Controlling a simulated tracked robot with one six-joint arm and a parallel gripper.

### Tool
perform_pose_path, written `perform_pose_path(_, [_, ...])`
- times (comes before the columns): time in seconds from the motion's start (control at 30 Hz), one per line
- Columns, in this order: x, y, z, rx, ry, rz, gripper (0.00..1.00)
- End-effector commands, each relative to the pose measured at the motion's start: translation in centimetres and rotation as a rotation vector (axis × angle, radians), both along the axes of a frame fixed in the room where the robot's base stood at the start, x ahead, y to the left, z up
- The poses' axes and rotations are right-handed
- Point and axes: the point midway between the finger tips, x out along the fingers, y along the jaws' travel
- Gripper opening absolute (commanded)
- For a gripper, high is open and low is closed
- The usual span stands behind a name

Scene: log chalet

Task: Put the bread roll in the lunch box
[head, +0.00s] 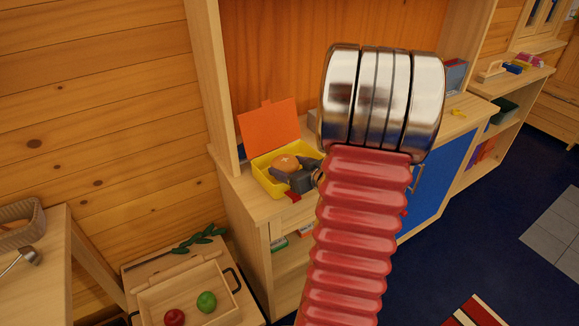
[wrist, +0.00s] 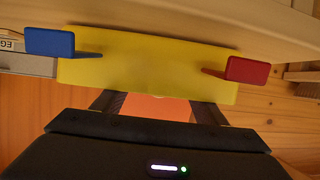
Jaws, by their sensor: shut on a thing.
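The bread roll (head: 286,161), round and brown with a pale cross on top, is at the yellow lunch box (head: 262,176) in the head view, inside or just above it. The box's orange lid (head: 270,128) stands open at the back. My dark gripper (head: 298,177) reaches over the front wall and is shut on the roll. In the wrist view the lunch box (wrist: 150,60) shows its yellow wall with a blue tab and a red tab. It hides the fingertips of my gripper (wrist: 157,103). I cannot tell whether the roll touches the box floor.
The box stands on a wooden shelf unit (head: 243,197) beside an upright post (head: 212,75). A wooden crate (head: 188,292) with a red and a green fruit is below at the left. A wicker basket (head: 20,225) is at the far left. The dark blue floor (head: 480,220) at right is mostly open.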

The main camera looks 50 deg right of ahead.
Motion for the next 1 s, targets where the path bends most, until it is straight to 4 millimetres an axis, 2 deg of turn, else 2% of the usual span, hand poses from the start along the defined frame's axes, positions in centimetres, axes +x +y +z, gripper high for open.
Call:
perform_pose_path(0.07, [-0.2, 0.1, -0.5, 0.006, 0.01, -0.001, 0.44])
perform_pose_path(0.1, [-0.2, 0.1, -0.6, 0.007, 0.011, -0.001, 0.67])
perform_pose_path(0.37, [-0.2, 0.2, -0.7, 0.009, 0.013, -0.001, 0.85])
perform_pose_path(0.67, [-0.2, 0.1, -0.4, 0.007, 0.01, -0.002, 0.85])
perform_pose_path(0.87, [-0.1, 0.1, 0.8, 0.002, 0.007, -0.001, 0.85])
perform_pose_path(1.0, [-1.7, 0.3, 1.5, 0.002, 0.007, -0.004, 0.85])
